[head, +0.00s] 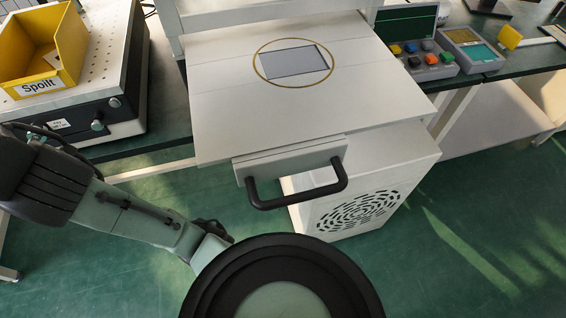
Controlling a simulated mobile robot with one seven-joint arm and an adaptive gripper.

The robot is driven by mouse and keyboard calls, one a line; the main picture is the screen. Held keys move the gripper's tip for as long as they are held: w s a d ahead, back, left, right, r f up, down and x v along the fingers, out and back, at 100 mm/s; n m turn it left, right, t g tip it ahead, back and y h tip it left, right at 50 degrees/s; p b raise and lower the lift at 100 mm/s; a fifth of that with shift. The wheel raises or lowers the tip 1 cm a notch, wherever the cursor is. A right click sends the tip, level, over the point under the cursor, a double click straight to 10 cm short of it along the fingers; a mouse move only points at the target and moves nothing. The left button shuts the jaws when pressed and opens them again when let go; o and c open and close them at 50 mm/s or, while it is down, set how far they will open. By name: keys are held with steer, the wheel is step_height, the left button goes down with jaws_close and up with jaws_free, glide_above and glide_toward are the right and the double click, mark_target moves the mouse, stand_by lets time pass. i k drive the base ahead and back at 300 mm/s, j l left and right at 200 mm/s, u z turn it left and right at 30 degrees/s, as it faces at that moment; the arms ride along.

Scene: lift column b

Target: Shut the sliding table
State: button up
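The sliding table (230,110) is a flat white panel in the middle of the head view, pulled out from the white cabinet toward me. A gold ring surrounds a grey rectangle (293,62) on its top. Its front edge carries a light plate with a black bar handle (297,197), which hangs over the floor. My arm comes in from the left, below and left of the handle. Its end runs behind a large round black part at the bottom of the view, and no gripper fingers show. I see no contact with the handle.
A white box with a round vent (358,209) stands under the sliding table. At left, a yellow bin marked "Spoilt" (45,48) sits on a perforated instrument (100,60). At right, a device with coloured buttons (424,60) stands on a dark-topped bench. Green floor lies open in front.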

mark_target(270, 130)
steer(key=k+l, duration=0.9)
steer(key=l, duration=0.2)
